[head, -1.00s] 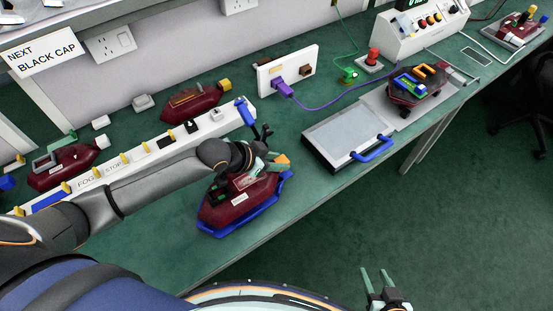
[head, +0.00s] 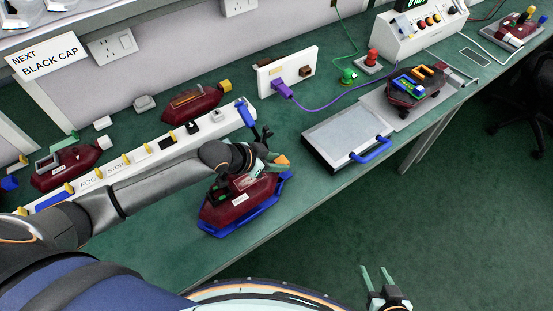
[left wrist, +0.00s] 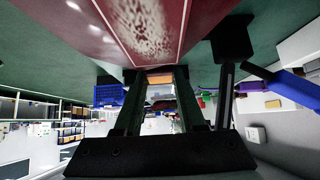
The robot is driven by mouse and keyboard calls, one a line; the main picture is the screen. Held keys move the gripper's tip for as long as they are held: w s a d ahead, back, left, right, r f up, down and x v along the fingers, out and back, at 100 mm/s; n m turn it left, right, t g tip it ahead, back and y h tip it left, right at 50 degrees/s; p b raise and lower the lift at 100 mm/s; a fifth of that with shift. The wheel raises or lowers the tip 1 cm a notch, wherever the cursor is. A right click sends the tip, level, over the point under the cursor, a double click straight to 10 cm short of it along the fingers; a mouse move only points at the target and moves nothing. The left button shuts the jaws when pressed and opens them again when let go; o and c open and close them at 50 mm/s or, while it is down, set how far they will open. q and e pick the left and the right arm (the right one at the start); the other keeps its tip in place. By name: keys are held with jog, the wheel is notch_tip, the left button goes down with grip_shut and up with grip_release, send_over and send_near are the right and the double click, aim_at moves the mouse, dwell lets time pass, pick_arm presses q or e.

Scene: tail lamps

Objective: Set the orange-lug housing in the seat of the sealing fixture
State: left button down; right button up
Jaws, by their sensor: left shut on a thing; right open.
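A dark red housing (head: 232,207) with an orange lug (head: 281,161) sits in or on a blue cradle (head: 248,221) near the bench's front edge. My left gripper (head: 274,166) is shut on the orange lug at its upper right end. In the left wrist view the lug (left wrist: 160,78) shows between the fingertips, with the red housing body (left wrist: 150,30) above. The arm hides part of the housing's top. Whether the housing touches the cradle all round cannot be told. My right gripper (head: 377,278) is open and empty, off the bench's front edge.
Behind the arm runs a white strip (head: 145,152) with yellow pegs and a blue lever (head: 245,112). A flat box (head: 343,135) with a blue handle lies between.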

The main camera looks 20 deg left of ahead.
pick_arm(q)
jog(key=shift+f, duration=0.1)
jog(key=shift+f+b, duration=0.75)
jog(key=shift+f, duration=0.65)
jog(key=shift+c, duration=2.1)
grip_release()
jog(key=shift+r, duration=0.1)
jog(key=p+v, duration=0.1)
jog(key=v, duration=1.1)
jog(key=shift+s+r, duration=0.15)
jog(key=shift+s, duration=0.05)
